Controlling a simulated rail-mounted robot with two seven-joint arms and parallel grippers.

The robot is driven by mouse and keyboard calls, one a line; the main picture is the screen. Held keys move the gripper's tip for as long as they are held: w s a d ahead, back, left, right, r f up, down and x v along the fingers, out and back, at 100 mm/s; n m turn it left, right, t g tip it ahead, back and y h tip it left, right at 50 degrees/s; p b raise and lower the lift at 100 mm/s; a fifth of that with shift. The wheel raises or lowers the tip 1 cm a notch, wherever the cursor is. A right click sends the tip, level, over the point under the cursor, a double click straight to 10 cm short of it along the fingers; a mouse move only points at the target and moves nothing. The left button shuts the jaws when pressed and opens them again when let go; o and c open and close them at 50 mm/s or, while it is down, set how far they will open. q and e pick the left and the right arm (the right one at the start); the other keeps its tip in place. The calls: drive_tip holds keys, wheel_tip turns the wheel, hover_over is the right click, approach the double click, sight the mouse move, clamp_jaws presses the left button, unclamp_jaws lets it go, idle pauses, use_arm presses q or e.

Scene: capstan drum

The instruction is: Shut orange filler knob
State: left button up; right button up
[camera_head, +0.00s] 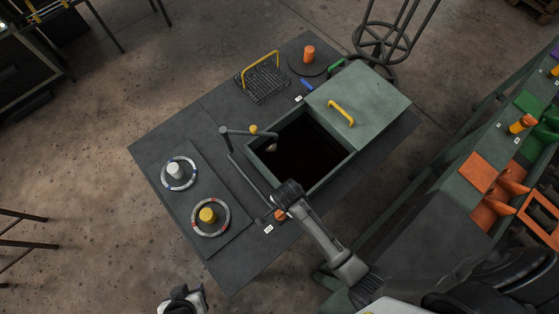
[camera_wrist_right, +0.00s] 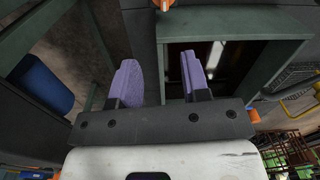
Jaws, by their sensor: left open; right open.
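A small orange knob (camera_head: 280,214) sits on the dark bench beside the open tank, near a white label, partly covered by my right arm. An orange piece (camera_wrist_right: 163,4), likely this knob, shows at the top edge of the right wrist view, ahead of the gap between the fingers. My right gripper (camera_wrist_right: 158,80) is open, its purple fingers apart and nothing between them. In the head view its fingers are hidden under the wrist. My left gripper (camera_head: 183,298) is open and empty at the bottom edge, off the bench. Another orange knob (camera_head: 308,53) stands on a round plate at the far end.
The open tank (camera_head: 253,158) has a green lid (camera_head: 375,95) with a yellow handle and a grey pipe frame beside it. White (camera_head: 174,170) and yellow (camera_head: 207,215) knobs stand on ringed dials at left. A wire basket (camera_head: 262,85) is at the back. A coloured parts rack stands right.

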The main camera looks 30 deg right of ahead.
sight(281, 214)
drive_tip(key=shift+m, duration=0.8)
drive_tip(key=f+b, duration=0.1)
drive_tip(key=f, duration=0.4)
drive_tip(key=a+f+b, duration=0.1)
drive_tip(key=f+b, duration=0.1)
drive_tip(key=f, duration=0.3)
drive_tip(key=w+f+b, duration=0.1)
drive_tip(key=f+b, duration=0.1)
drive_tip(key=f, duration=0.3)
drive_tip(key=shift+a+f, duration=0.15)
drive_tip(key=shift+f, duration=0.1)
use_arm(q)
wheel_tip(281, 214, down, 6)
use_arm(e)
drive_tip(key=shift+f, duration=0.65)
use_arm(q)
drive_tip(key=shift+f, duration=0.1)
drive_tip(key=shift+a, duration=0.2)
use_arm(e)
clamp_jaws()
